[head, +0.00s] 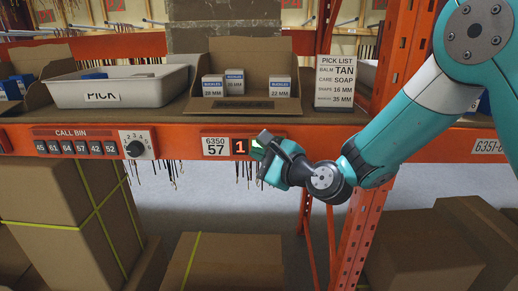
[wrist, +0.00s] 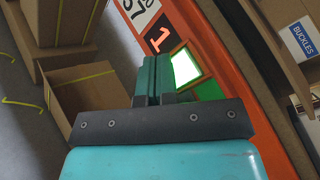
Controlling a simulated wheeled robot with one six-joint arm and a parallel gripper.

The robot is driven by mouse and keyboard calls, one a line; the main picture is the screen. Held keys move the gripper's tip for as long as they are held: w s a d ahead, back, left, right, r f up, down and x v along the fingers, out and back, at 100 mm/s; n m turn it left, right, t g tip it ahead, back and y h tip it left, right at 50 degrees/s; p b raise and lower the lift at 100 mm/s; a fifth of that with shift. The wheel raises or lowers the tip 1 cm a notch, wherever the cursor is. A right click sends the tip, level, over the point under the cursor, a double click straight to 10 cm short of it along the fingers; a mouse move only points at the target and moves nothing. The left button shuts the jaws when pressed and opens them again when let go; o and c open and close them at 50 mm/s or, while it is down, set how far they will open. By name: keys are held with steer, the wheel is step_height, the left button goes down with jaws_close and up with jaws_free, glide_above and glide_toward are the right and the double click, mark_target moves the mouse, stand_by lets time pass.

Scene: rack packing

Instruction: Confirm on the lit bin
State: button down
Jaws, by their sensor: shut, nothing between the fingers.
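The lit bin's label (head: 215,146) reads 6350 57 on the orange shelf beam, below an open cardboard bin (head: 228,103) of buckles boxes. Beside it a small display (head: 240,146) shows an orange 1, also seen in the wrist view (wrist: 158,40). To its right a button glows green (head: 256,148); in the wrist view the bright button (wrist: 185,64) sits in a green frame. My gripper (head: 263,143) is shut and empty, its tips at the button, covering part of it. In the wrist view the closed fingers (wrist: 153,68) overlap the button's left edge. I cannot tell whether they touch it.
A grey PICK tote (head: 120,90) and a pick list card (head: 335,83) stand on the shelf. An orange upright (head: 375,190) stands behind my arm. Cardboard boxes (head: 233,262) sit below.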

steer(key=shift+w, duration=0.45)
steer(key=shift+w+p, duration=0.4)
stand_by(0.6)
steer(key=shift+s, duration=0.15)
stand_by(0.3)
steer(key=shift+s, duration=0.7)
steer(key=s+b, duration=0.1)
steer(key=s, duration=0.4)
steer(key=shift+a, duration=0.1)
stand_by(0.5)
